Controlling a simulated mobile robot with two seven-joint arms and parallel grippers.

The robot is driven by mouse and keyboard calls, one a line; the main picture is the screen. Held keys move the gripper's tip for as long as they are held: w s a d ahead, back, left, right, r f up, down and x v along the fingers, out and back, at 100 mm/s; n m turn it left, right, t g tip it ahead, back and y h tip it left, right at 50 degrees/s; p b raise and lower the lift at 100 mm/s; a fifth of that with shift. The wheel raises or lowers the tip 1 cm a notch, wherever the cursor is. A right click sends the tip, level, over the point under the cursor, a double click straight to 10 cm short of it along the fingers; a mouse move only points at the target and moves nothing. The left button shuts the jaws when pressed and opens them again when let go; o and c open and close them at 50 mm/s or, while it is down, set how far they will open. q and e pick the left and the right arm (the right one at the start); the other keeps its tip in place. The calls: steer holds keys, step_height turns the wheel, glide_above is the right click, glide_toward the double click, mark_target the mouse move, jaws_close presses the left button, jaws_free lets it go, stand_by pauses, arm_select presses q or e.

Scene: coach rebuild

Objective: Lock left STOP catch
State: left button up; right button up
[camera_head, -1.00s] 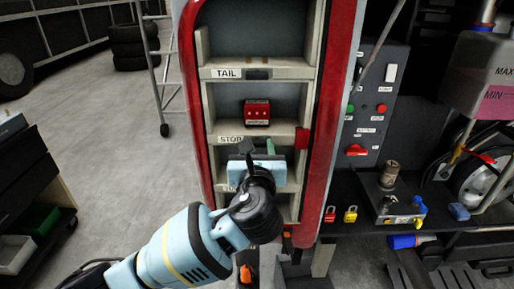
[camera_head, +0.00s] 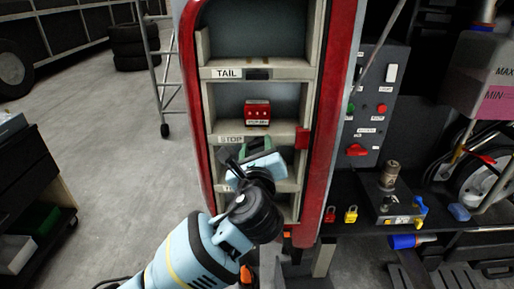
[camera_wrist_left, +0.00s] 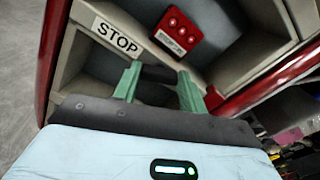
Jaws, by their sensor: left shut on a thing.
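The STOP label (camera_head: 231,140) is on the shelf edge of the rear light column, and it also shows in the left wrist view (camera_wrist_left: 117,37). Beside the label is a dark catch (camera_wrist_left: 158,74), seen between the green fingers in the left wrist view. My left gripper (camera_head: 255,147) is at this shelf edge, shut on the catch, with its body turned at a slant. It covers most of the catch in the head view, so the catch's exact position is hard to tell. My right gripper is not in view.
A red lamp unit (camera_head: 257,113) stands in the bay above the STOP label. The TAIL label (camera_head: 227,73) with its dark catch (camera_head: 258,74) is higher. A red block (camera_head: 302,138) sits at the shelf's right end. A control panel (camera_head: 374,105) stands to the right.

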arm_select(q)
steer(key=n, duration=0.5)
steer(key=shift+f+n, duration=0.1)
steer(key=shift+n, duration=0.3)
steer(key=n, duration=0.5)
steer(key=shift+a+n, duration=0.1)
steer(key=shift+n, duration=0.2)
steer(key=o, duration=1)
